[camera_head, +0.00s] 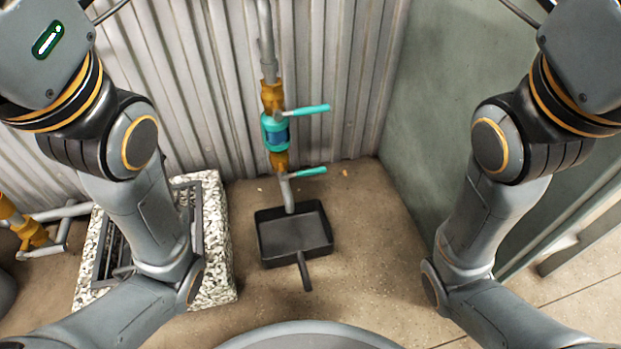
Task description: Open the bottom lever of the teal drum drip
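The teal drum drip (275,132) is a teal drum with a dark blue band, set in a vertical grey pipe between brass fittings in front of the corrugated wall. Its top lever (306,110) is teal and points right, roughly across the pipe. Its bottom lever (309,172) is also teal and points right, roughly across the pipe. A short grey outlet pipe (288,195) comes down below the bottom valve. Both of my arms show at the sides, bent and apart from the drip. Neither gripper is in the picture.
A black square pan (322,231) with a handle lies on the floor under the outlet. A speckled stone block with a dark grate (218,255) stands at left. A green-grey wall (440,110) closes the right side. Brass and grey piping (35,235) shows at far left.

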